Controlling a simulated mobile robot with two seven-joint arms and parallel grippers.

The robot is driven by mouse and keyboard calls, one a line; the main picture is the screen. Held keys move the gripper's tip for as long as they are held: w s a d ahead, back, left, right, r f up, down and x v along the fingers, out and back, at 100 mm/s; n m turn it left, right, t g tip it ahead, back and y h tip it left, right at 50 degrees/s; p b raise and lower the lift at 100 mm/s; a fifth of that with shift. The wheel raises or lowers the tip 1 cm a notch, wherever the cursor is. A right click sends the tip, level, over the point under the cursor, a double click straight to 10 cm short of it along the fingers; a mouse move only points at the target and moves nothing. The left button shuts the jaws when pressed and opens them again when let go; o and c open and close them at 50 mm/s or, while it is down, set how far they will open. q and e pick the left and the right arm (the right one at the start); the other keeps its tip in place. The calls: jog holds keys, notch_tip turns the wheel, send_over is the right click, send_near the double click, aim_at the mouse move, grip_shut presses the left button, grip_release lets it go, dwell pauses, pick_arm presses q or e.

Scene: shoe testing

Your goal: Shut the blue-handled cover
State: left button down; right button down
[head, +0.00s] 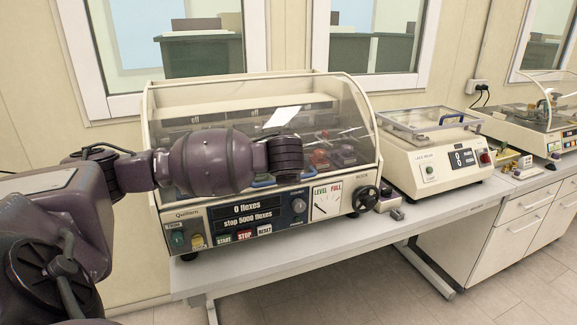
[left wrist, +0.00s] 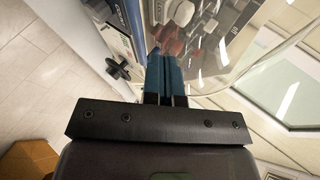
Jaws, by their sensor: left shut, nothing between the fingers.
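A clear curved cover (head: 350,115) spans the cream flexing machine on the bench. Its blue handle (head: 263,183) shows low at the front, just above the control panel and partly behind my left arm. The cover's front edge looks low near the panel; I cannot tell whether a gap remains. My left gripper (left wrist: 165,60) is shut and empty, with its fingers together at the front of this machine in the left wrist view. In the head view my wrist hides the fingers. Whether they touch the cover or handle is unclear. My right gripper is out of view.
The control panel (head: 245,222) with buttons and a black knob (head: 365,198) sits below the cover. A second machine (head: 440,165) with a blue-edged clear lid (head: 430,122) stands to the right. Bare bench (head: 425,212) runs along the front.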

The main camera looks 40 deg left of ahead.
pick_arm(q)
jog(key=b+v, duration=0.1)
jog(key=v, duration=0.9)
jog(key=shift+d+f, duration=0.25)
jog(key=shift+f, duration=0.15)
jog(key=shift+s, duration=0.1)
jog(key=w+d+m+t+h, duration=0.3)
jog(key=w+d+t+h, duration=0.3)
jog(key=w+d+h, duration=0.15)
jog(key=d+f+n+h, duration=0.1)
jog(key=d+f+h, duration=0.25)
jog(key=f, duration=0.65)
jog(key=s+f+n+g+y, duration=0.1)
jog(key=s+f+n, duration=0.4)
jog(key=s+f, duration=0.7)
jog(key=s+f+n+g+y+b, duration=0.1)
jog(key=s+f+n, duration=0.4)
jog(key=s+f, duration=0.8)
notch_tip(320, 180, down, 7)
jog(key=shift+s+d+r+g+y, duration=0.3)
jog(key=shift+d+g+y, duration=0.25)
jog(key=shift+y, duration=0.65)
